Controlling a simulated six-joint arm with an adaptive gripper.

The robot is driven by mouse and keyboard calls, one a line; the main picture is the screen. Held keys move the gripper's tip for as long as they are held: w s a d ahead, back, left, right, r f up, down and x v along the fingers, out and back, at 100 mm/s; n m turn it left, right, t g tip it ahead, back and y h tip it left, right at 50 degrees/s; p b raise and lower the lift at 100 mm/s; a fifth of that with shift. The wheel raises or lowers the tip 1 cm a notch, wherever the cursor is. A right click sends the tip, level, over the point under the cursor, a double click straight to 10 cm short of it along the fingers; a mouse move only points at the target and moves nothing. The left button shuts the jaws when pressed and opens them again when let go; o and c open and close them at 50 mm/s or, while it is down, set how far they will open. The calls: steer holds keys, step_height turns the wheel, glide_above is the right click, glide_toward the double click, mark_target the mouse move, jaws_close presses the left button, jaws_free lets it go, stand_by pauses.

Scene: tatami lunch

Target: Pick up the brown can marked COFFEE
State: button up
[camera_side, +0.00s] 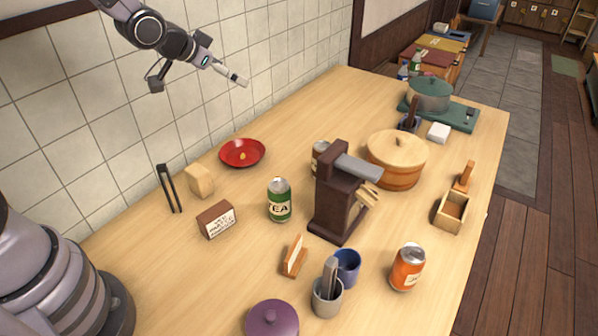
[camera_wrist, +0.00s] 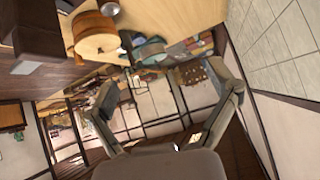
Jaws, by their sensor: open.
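A can (camera_side: 319,152) stands behind the dark brown stand in the side view, mostly hidden. Its silver rim and a brownish strip of its side show, but no marking can be read, so I cannot tell for sure that it is the COFFEE can. My gripper (camera_side: 199,82) is open and empty, high in front of the tiled wall, up and left of that can and well apart from it. Its spread fingers (camera_wrist: 162,80) also show in the wrist view, with nothing between them.
The dark brown stand (camera_side: 340,195) blocks the can's near side. A green TEA can (camera_side: 279,205), an orange can (camera_side: 407,268) and a wooden tub (camera_side: 395,172) stand around it. A red bowl (camera_side: 242,153) lies to the left, with bare table between. The tub also shows in the wrist view (camera_wrist: 96,36).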

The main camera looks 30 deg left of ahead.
steer(key=w+d+f+m+t+h, duration=0.1)
steer(key=w+d+f, duration=0.15)
steer(key=f, duration=0.35)
steer(key=w+d+f+h, duration=0.1)
steer(key=w+f+h, duration=0.15)
steer(key=f, duration=0.45)
steer(key=t+h, duration=0.1)
glide_toward(314, 157)
steer(key=shift+m, duration=0.4)
steer(key=x, duration=1.2)
steer(key=shift+w+f, duration=0.2)
steer(key=shift+c, duration=0.2)
steer(key=c, duration=1)
